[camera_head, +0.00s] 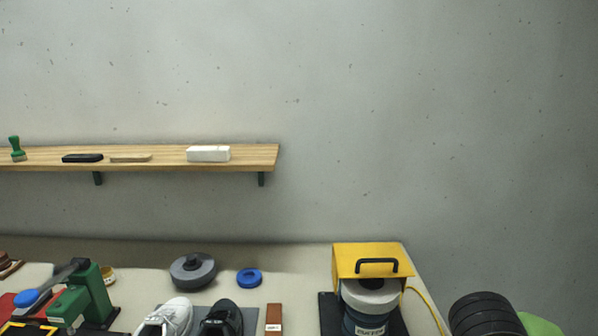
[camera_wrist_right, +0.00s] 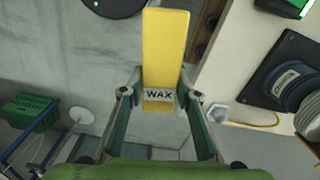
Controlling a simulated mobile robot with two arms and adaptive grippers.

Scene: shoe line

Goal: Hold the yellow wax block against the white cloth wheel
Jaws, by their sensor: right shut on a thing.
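The yellow wax block (camera_wrist_right: 165,45), with a WAX label near its lower end, is upright in the right wrist view. My right gripper (camera_wrist_right: 160,95) is shut on its labelled end, and the block sticks out beyond the fingers. In the head view the white cloth wheel (camera_head: 369,298) sits under the yellow hood (camera_head: 372,262) of a bench machine, above a blue labelled body (camera_head: 368,328). Neither the block nor my right gripper shows in that view, so the block's distance to the wheel cannot be told. My left gripper is in neither view.
A green press (camera_head: 84,298), grey disc (camera_head: 193,270), blue ring (camera_head: 249,278), white shoe (camera_head: 168,318), dark shoe (camera_head: 221,319) and brown block (camera_head: 273,318) are on the bench. A yellow cord (camera_head: 428,303) runs right of the machine, towards stacked black discs (camera_head: 485,312). A wooden shelf (camera_head: 255,156) hangs behind.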

